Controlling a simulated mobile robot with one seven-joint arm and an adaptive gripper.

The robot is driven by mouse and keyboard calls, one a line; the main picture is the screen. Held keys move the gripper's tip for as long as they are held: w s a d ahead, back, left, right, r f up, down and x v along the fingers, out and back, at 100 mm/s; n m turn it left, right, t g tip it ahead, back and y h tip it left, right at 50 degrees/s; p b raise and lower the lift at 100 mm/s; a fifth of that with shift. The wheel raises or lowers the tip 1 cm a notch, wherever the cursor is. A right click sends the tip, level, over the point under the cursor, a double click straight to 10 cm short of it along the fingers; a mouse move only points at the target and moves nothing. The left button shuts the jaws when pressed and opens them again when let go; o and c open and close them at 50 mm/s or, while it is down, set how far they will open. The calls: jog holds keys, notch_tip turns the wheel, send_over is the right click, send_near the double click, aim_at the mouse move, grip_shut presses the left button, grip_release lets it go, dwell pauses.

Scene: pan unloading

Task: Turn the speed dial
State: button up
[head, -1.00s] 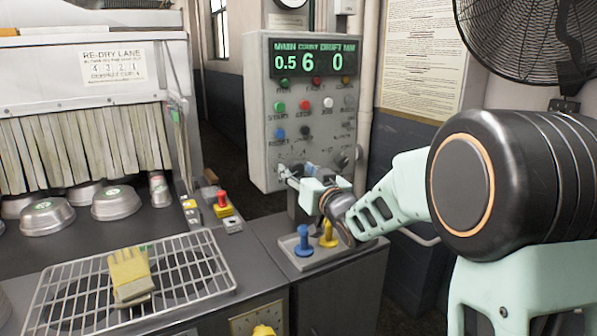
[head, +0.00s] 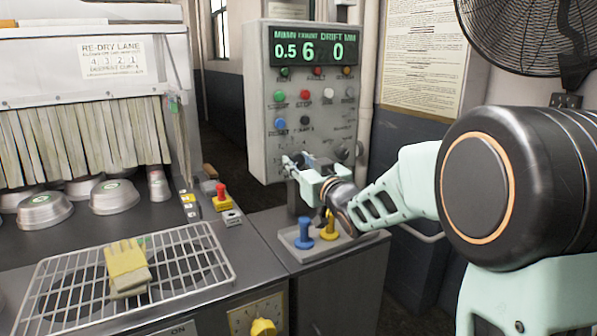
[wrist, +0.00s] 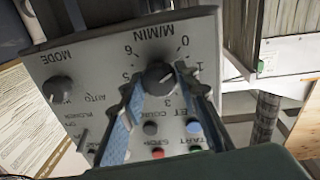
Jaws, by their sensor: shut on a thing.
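The speed dial (wrist: 160,77) is a dark round knob on the grey panel, under the inverted "M/MIN" label with numbers around it. My gripper (wrist: 161,90) has its two blue-padded fingers on either side of the knob and is shut on it. In the head view my gripper (head: 292,164) is at the lower left of the control panel (head: 255,110), and it hides the dial there. The panel's display (head: 314,48) reads 0.5, 6 and 0 in green.
Another dark knob marked "MODE" (wrist: 57,90) sits beside the dial. Below my gripper, a tray (head: 340,250) holds a blue peg (head: 303,235) and a yellow peg (head: 328,228). A wire rack (head: 75,280) with gloves (head: 126,268) lies at left.

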jog(key=shift+f+n+b, duration=0.3)
jog(key=shift+n+b, duration=0.4)
jog(key=shift+b, duration=0.3)
jog(key=shift+r+n+b, duration=0.25)
jog(key=shift+n+b, duration=0.45)
jog(key=shift+b, duration=0.05)
jog(key=o, duration=1.2)
jog(key=shift+c, duration=0.2)
jog(key=shift+s, duration=0.1)
jog(key=v, duration=1.2)
jog(key=shift+f, duration=0.1)
